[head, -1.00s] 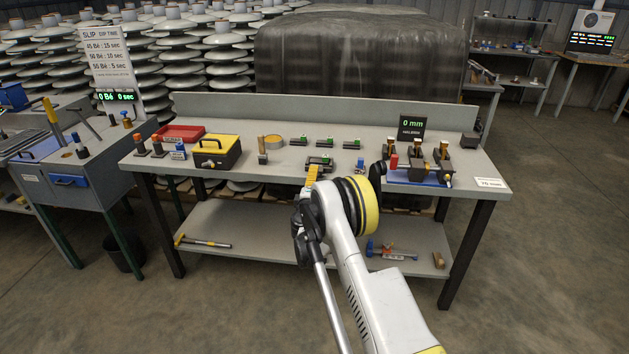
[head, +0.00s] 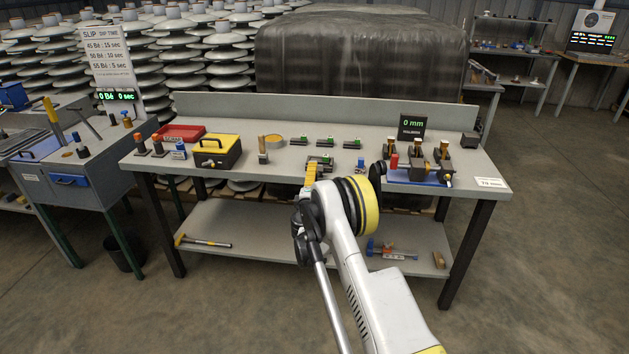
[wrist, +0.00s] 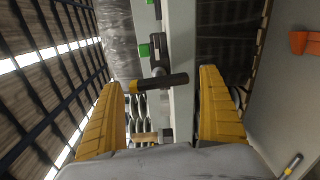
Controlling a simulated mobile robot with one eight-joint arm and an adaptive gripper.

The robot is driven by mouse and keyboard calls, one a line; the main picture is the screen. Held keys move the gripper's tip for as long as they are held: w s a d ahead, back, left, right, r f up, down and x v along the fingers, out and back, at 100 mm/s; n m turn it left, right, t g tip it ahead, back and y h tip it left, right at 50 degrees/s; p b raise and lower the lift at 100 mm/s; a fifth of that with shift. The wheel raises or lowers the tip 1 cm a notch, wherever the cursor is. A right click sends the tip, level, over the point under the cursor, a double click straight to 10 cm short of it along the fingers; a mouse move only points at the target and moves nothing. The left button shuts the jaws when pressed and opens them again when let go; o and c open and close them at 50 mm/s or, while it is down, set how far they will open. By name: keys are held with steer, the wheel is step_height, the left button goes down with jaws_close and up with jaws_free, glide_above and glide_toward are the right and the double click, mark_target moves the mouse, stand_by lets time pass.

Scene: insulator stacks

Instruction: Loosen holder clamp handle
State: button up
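My gripper (wrist: 162,80) is open, its two yellow fingers spread wide with nothing held. A black clamp handle (wrist: 165,82) with an orange-yellow end lies crosswise in the gap between the fingers, apart from the right one and close to the left one. It joins a dark holder (wrist: 158,52) with a green block beside it. My arm hides part of that area, and the handle is too small to make out there.
The grey bench (head: 270,172) carries more small green-topped holders behind. A yellow box (head: 216,150) stands left. A blue tray (head: 415,178) with dark clamps stands right, beyond my arm. A lower shelf (head: 260,225) holds a hammer and other tools.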

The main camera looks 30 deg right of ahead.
steer(key=v, duration=1.2)
steer(key=shift+r, duration=0.15)
steer(key=s+a+r+m+g+y, duration=0.1)
steer(key=s+a+r+m+g, duration=0.1)
steer(key=s+r+m, duration=0.5)
steer(key=s+a+r+m+g+y, duration=0.1)
steer(key=s+r+g+y, duration=0.3)
steer(key=r, duration=0.7)
steer(key=s+a+m+y, duration=0.1)
steer(key=s+a, duration=0.4)
steer(key=s, duration=0.5)
steer(key=s+a+f+m+g+y, duration=0.1)
steer(key=s+a, duration=0.4)
steer(key=s, duration=0.5)
steer(key=s+a+m+g+y, duration=0.1)
steer(key=s+a, duration=0.4)
steer(key=s, duration=0.5)
steer(key=shift+f+m+y, duration=0.2)
steer(key=shift+m+y, duration=0.4)
steer(key=shift+y, duration=0.4)
